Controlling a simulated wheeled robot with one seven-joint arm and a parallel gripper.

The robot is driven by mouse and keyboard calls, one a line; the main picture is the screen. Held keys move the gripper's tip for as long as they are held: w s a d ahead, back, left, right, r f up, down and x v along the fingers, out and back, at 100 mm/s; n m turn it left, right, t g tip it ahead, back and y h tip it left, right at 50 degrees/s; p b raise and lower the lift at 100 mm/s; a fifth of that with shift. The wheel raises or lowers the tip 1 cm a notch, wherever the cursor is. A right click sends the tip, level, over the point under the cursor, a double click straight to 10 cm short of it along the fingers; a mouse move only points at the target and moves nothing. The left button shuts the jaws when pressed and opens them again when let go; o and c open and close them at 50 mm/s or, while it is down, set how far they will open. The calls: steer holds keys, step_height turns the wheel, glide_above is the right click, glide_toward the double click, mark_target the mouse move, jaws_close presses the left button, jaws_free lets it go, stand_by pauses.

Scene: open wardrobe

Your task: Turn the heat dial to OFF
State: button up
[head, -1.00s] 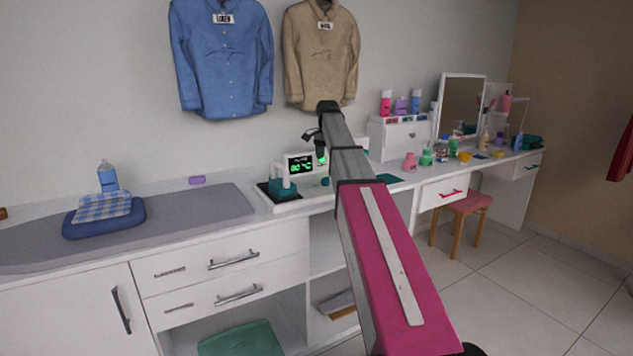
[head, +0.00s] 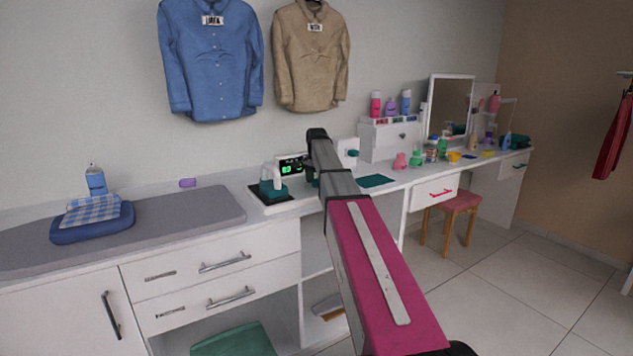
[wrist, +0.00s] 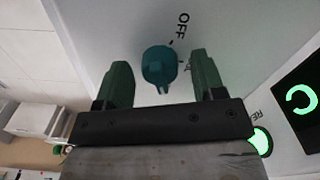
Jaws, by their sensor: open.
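The heat dial is a teal knob (wrist: 159,68) on a pale panel in the wrist view, with a narrow ridge toward the gripper. The black OFF label (wrist: 183,25) is printed beyond it, with a short tick mark. My gripper (wrist: 162,75) is open, one dark green finger on each side of the dial, with visible gaps. I cannot tell its depth relative to the dial. In the head view the white unit with the green-lit display (head: 290,168) stands on the counter, partly behind my arm.
A green-lit button (wrist: 260,141) and the display (wrist: 300,100) are at the right in the wrist view. A teal-based item (head: 272,187) stands left of my arm. Folded cloths (head: 93,212) lie farther left. Bottles and a mirror (head: 451,105) stand to the right.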

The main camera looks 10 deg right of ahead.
steer(key=c, duration=0.9)
